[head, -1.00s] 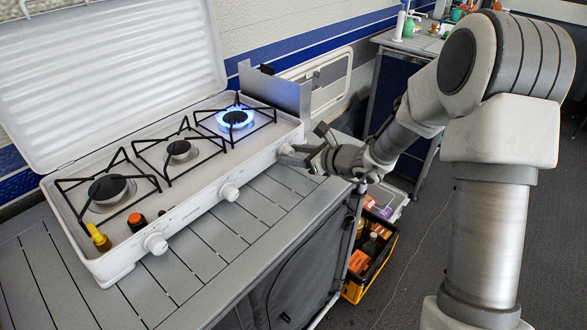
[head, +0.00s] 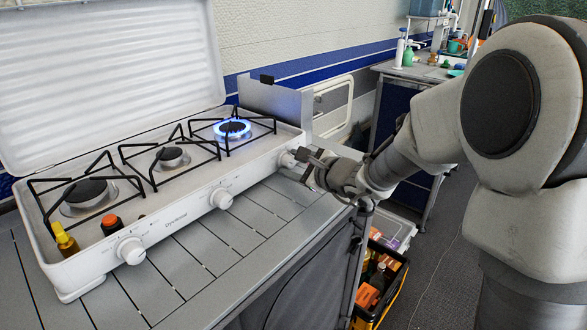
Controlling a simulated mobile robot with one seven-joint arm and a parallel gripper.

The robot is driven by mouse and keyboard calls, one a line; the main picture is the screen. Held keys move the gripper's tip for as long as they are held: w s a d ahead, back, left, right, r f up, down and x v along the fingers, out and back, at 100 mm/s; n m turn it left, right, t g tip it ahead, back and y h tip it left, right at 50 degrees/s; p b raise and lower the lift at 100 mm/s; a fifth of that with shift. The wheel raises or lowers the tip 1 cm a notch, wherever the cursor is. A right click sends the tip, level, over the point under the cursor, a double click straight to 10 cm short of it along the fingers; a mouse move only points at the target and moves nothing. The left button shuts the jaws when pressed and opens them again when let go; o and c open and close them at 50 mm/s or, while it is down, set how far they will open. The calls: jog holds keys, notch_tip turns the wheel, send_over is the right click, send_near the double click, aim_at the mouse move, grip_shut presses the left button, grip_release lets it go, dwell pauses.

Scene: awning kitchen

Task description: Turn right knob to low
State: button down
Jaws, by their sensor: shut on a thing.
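A white three-burner camp stove (head: 180,222) stands on the slatted grey table with its lid up. Its right burner (head: 233,129) is lit with a blue flame; no flame shows on the middle and left burners. The right knob (head: 286,158) is at the stove's front right, partly hidden by my gripper. My gripper (head: 299,159) comes in from the right and is shut on the right knob. The knob's marking cannot be read here. The middle knob (head: 221,199) and left knob (head: 131,250) are free.
A yellow bottle (head: 65,238) and an orange-topped item (head: 111,224) are at the stove's left front. A metal wind shield (head: 275,105) stands behind the lit burner. A black and yellow crate (head: 385,285) sits on the floor at right.

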jog(key=shift+f, duration=0.1)
dwell(0.4)
jog(key=shift+c, duration=2.4)
grip_release()
jog(key=shift+s+d+r, duration=0.35)
jog(key=shift+s, duration=0.05)
jog(key=p+v, duration=0.4)
jog(key=v, duration=1.2)
jog(key=shift+s, duration=0.2)
